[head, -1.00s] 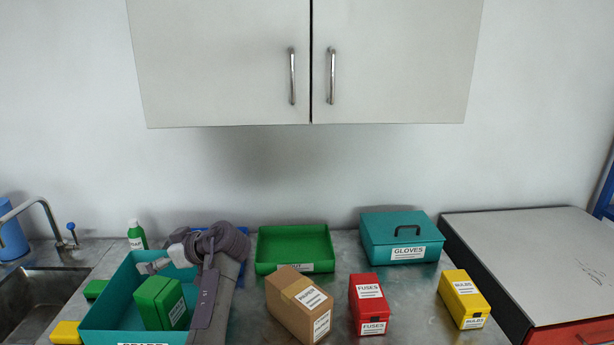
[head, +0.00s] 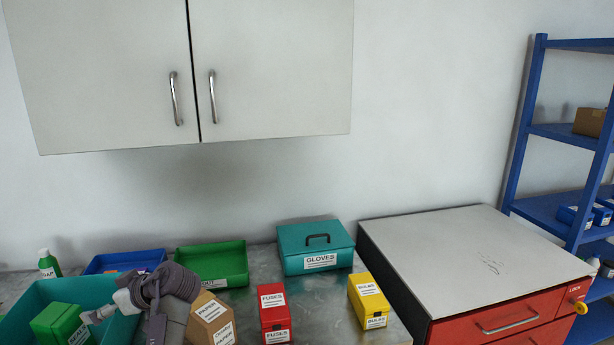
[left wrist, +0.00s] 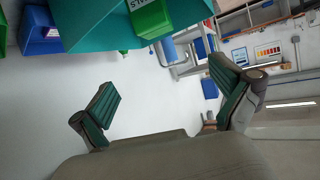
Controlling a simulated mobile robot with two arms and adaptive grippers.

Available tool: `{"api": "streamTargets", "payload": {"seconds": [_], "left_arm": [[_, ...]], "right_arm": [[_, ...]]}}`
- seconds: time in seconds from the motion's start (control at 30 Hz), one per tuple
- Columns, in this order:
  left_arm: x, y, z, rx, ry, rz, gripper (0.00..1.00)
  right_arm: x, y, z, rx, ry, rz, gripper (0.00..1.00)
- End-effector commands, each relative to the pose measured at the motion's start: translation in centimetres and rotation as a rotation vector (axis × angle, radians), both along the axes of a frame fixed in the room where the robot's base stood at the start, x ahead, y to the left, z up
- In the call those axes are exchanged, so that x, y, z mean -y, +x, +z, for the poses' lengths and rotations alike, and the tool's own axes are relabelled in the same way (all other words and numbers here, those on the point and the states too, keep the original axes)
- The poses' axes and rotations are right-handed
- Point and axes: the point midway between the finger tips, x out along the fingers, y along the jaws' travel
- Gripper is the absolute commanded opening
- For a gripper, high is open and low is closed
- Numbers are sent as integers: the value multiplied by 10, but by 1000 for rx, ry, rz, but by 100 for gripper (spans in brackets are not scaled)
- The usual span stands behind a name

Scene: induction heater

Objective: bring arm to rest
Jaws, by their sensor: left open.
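My left gripper (head: 100,314) is at the lower left of the head view, in front of the right part of a teal bin (head: 18,318). The grey arm link with a coiled cable is beside it. In the left wrist view the left gripper (left wrist: 165,98) has its two green-padded fingers spread wide, with nothing between them. A green box (head: 62,325) stands in the teal bin; it also shows at the top of the left wrist view (left wrist: 150,18). My right gripper is in neither view.
A brown box (head: 211,318), a red fuses box (head: 274,312), a yellow bulbs box (head: 368,300), a green tray (head: 212,265) and a teal gloves box (head: 316,246) stand on the metal counter. A red drawer cabinet (head: 510,315) and a blue shelf (head: 525,130) are at right.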

Motion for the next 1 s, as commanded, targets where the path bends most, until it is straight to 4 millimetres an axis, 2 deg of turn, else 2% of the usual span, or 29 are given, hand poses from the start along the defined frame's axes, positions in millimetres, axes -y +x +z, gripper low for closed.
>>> {"api": "streamTargets", "payload": {"seconds": [0.27,0.47,0.57,0.73,0.8,1.0], "left_arm": [[8,-28,-50,-109,-60,-102,100],[26,-65,-102,-238,-132,-251,100],[42,-94,-133,-325,-181,-366,100],[91,-171,-185,-512,-292,-668,100],[111,-199,-196,-571,-329,-787,100],[156,-261,-207,-675,-410,-1040,100]], "right_arm": [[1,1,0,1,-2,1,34],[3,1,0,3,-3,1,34],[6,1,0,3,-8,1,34],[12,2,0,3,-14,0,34],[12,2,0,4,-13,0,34],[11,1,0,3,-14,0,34]]}}
